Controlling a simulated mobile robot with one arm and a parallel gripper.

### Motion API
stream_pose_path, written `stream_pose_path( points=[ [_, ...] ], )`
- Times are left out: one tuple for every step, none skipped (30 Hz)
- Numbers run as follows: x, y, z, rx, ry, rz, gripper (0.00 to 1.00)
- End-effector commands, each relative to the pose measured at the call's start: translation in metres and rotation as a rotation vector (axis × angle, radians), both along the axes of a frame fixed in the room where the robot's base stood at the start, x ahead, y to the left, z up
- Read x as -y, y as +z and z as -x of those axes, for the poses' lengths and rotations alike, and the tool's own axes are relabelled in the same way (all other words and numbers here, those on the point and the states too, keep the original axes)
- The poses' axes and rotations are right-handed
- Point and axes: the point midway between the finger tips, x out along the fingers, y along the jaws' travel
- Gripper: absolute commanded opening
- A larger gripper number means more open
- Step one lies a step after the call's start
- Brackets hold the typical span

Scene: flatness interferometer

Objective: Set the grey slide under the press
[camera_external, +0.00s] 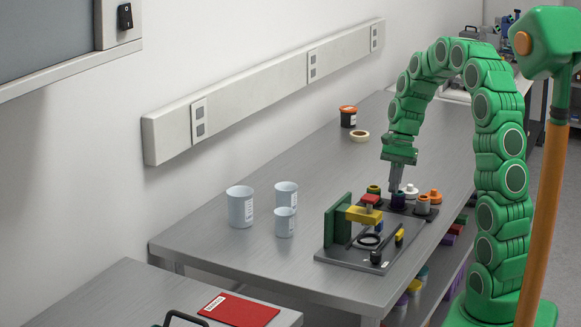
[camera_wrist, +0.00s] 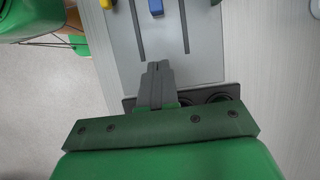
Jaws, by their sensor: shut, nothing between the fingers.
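The press (camera_external: 364,214) stands on a dark grey base plate (camera_external: 340,256): a green upright plate, a yellow arm and a red block on top. A grey round piece (camera_external: 422,204) sits in a dark holder at the plate's right rear; I cannot tell whether it is the grey slide. My gripper (camera_external: 396,189) points down just above a dark purple round piece (camera_external: 398,201), left of the grey one. In the wrist view my gripper (camera_wrist: 158,68) is shut and empty. Its fingers lie over the grey plate (camera_wrist: 205,60), beside a black holder with round recesses (camera_wrist: 232,90).
White (camera_external: 410,190), orange (camera_external: 434,196) and yellow-green (camera_external: 374,189) round pieces stand near the holder. Three pale cups (camera_external: 240,207) stand left on the table. The table between cups and plate is clear.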

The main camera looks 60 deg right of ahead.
Motion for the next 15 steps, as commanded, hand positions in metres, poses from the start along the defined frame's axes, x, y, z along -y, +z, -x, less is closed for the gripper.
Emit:
stream_pose_path(
  points=[
    [-0.004, -0.008, 0.0, -0.001, 0.002, -0.001, 0.0],
    [-0.006, -0.012, 0.0, -0.001, 0.002, -0.001, 0.0],
    [-0.008, -0.018, 0.0, -0.002, 0.002, -0.002, 0.0],
    [-0.01, -0.023, 0.0, -0.002, 0.002, -0.003, 0.0],
    [-0.012, -0.028, 0.001, -0.002, 0.002, -0.002, 0.0],
    [-0.015, -0.035, 0.001, -0.002, 0.002, -0.002, 0.0],
    [-0.017, -0.039, 0.001, -0.002, 0.002, -0.003, 0.0],
    [-0.019, -0.044, 0.001, -0.003, 0.002, -0.004, 0.0],
    [-0.021, -0.049, 0.001, -0.003, 0.002, -0.004, 0.0],
    [-0.022, -0.053, 0.001, -0.002, 0.002, -0.003, 0.0],
    [-0.026, -0.053, 0.0, 0.0, 0.003, 0.0, 0.0],
    [-0.032, -0.052, -0.001, 0.002, 0.003, 0.002, 0.0],
    [-0.036, -0.052, -0.001, 0.003, 0.003, 0.002, 0.0],
    [-0.04, -0.051, -0.001, 0.003, 0.002, 0.002, 0.0],
    [-0.045, -0.051, 0.0, 0.003, 0.002, 0.002, 0.0]
  ],
)
